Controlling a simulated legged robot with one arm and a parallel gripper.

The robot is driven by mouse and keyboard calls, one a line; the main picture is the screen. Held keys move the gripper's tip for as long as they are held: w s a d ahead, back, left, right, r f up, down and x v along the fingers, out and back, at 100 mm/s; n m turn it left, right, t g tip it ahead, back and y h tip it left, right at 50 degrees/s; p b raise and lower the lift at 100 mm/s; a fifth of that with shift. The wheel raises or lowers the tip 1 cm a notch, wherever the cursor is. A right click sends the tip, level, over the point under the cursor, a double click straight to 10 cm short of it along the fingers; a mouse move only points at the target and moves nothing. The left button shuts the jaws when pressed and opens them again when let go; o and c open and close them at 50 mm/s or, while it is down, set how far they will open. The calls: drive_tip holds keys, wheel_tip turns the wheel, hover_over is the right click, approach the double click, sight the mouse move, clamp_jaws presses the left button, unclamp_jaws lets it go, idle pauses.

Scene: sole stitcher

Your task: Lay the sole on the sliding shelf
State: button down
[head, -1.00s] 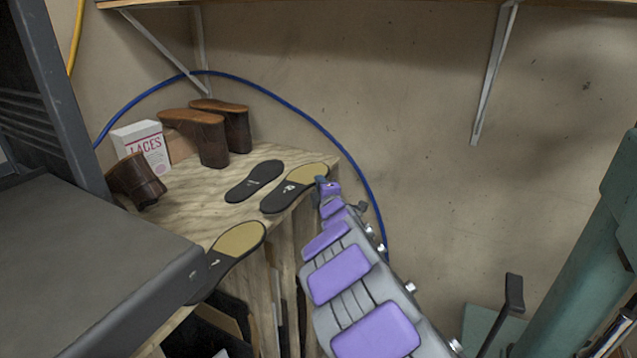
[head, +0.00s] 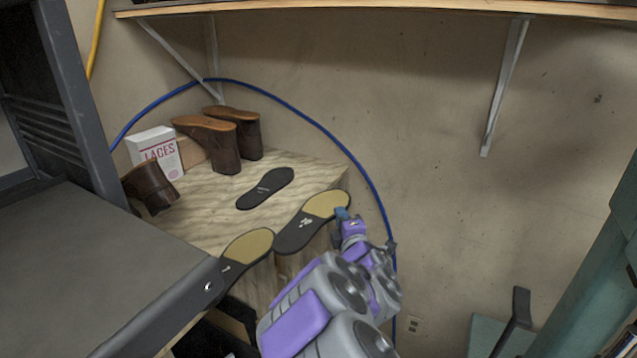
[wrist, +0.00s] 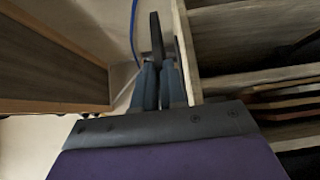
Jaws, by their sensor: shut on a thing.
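My gripper (head: 342,212) is shut on the tan end of a black sole (head: 295,236), at the front right edge of the plywood top (head: 212,228). In the wrist view my gripper (wrist: 158,66) pinches the thin dark sole (wrist: 156,36), seen edge-on. I cannot tell whether this sole touches the plywood. A second sole (head: 248,246), black with a tan end, is at the plywood's front, its lower end beside the grey surface (head: 90,262). A third, all-black sole (head: 265,188) lies flat on the plywood. I cannot tell which surface is the sliding shelf.
Brown boots (head: 208,140) and a white LACES box (head: 155,150) stand at the back of the plywood; another brown boot (head: 152,186) leans at the left. A blue hose (head: 300,112) curves along the wall. A wooden wall shelf (head: 380,8) is above. A teal post (head: 590,270) stands right.

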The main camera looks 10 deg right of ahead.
drive_tip(key=s+d+f+m+h, duration=0.1)
drive_tip(key=d+f, duration=0.2)
drive_tip(key=f, duration=0.4)
drive_tip(key=s+d+f+h, duration=0.1)
drive_tip(key=s+d+f, duration=0.15)
drive_tip(key=f, duration=0.35)
drive_tip(key=a, duration=0.6)
drive_tip(key=shift+w+a+f, duration=0.2)
drive_tip(key=shift+w, duration=0.1)
